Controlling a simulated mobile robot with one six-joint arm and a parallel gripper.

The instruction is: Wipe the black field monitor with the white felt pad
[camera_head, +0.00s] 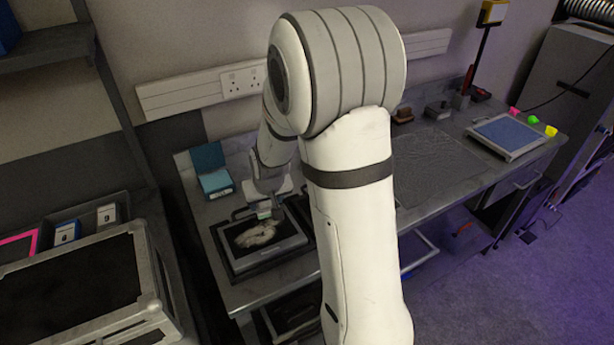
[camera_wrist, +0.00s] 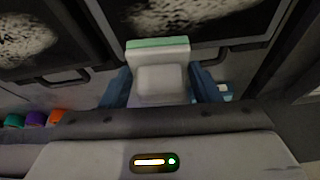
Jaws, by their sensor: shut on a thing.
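A field monitor with a black screen (camera_head: 285,239) lies on the bench, with a pale, cloudy smudge across the screen. In the wrist view a black screen with a speckled pale smudge (camera_wrist: 178,14) lies just beyond the fingers. My gripper (camera_wrist: 161,88) is shut on the white felt pad (camera_wrist: 160,80), a white block with a green strip along its far edge. In the head view my gripper (camera_head: 265,207) is at the monitor's far edge. I cannot tell whether the pad touches the screen.
Another dark panel with a pale smudge (camera_wrist: 24,38) shows at left in the wrist view. An open teal box (camera_head: 214,181) stands behind the monitor. A blue-topped panel (camera_head: 508,133) lies at the bench's far right.

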